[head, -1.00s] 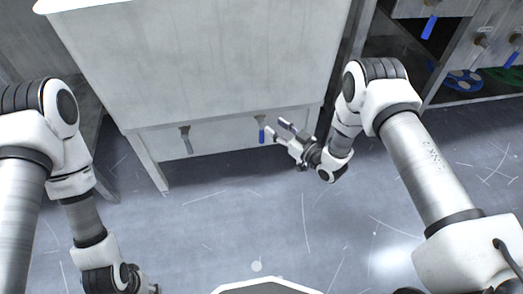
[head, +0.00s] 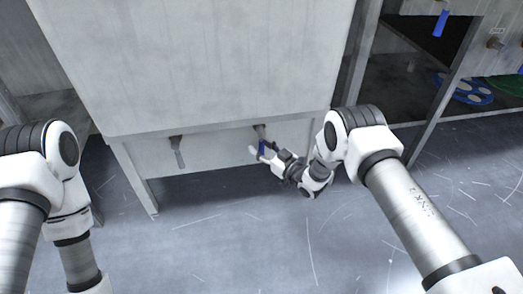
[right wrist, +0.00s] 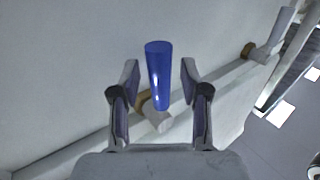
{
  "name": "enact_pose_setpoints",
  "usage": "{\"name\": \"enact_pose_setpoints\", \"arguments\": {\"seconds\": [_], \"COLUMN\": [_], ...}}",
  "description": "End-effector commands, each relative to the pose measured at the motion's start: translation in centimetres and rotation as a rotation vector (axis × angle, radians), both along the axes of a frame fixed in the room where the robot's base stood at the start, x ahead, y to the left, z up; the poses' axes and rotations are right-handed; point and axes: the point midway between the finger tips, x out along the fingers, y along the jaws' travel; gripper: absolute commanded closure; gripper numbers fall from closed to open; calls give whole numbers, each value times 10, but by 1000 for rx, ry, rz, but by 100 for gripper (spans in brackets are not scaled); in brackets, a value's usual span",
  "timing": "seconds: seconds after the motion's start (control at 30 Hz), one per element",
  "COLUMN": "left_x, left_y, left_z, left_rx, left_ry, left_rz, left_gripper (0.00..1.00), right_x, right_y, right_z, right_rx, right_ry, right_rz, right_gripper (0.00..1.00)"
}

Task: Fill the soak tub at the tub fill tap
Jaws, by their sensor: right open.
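A tap with a blue lever (head: 262,147) is on the lower front of a large pale grey tub-like box (head: 190,60). The blue lever (right wrist: 158,75) also shows large in the right wrist view, with a brass-coloured collar (right wrist: 143,100) behind it. My right gripper (head: 258,151) is open at the lever. In the right wrist view its fingers (right wrist: 160,80) stand on both sides of the lever, with gaps visible. A second tap with a grey lever (head: 177,150) is to the left. The tub's inside is not visible. My left gripper is out of view.
Another blue-handled tap (head: 440,22) is at the upper right. Below it, an open shelf bay holds a blue disc (head: 466,88) and a green disc (head: 510,84). A metal leg (head: 440,95) stands at the bay's edge. The grey floor (head: 230,235) in front is clear.

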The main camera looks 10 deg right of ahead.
Motion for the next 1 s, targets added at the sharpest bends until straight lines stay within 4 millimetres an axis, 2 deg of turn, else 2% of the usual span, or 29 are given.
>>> {"name": "enact_pose_setpoints", "arguments": {"seconds": [0.07, 0.1, 0.17, 0.2, 0.23, 0.63, 1.0], "left_x": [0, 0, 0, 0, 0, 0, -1], "left_y": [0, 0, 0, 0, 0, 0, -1], "left_z": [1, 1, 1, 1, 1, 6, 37], "left_rx": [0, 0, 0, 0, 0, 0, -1], "left_ry": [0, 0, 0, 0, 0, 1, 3], "left_rz": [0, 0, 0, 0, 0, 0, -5], "left_gripper": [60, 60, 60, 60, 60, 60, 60], "right_x": [0, 0, 0, 0, 0, 0, 0], "right_y": [0, 0, 0, 0, 0, -2, -15], "right_z": [1, 1, 1, 1, 1, 2, 8], "right_rx": [0, 0, 0, 0, 0, -27, -231], "right_ry": [0, 0, 0, 0, 0, 1, 1], "right_rz": [0, 0, 0, 0, 0, -1, 0], "right_gripper": [55, 62, 83, 97, 100, 100, 100]}}
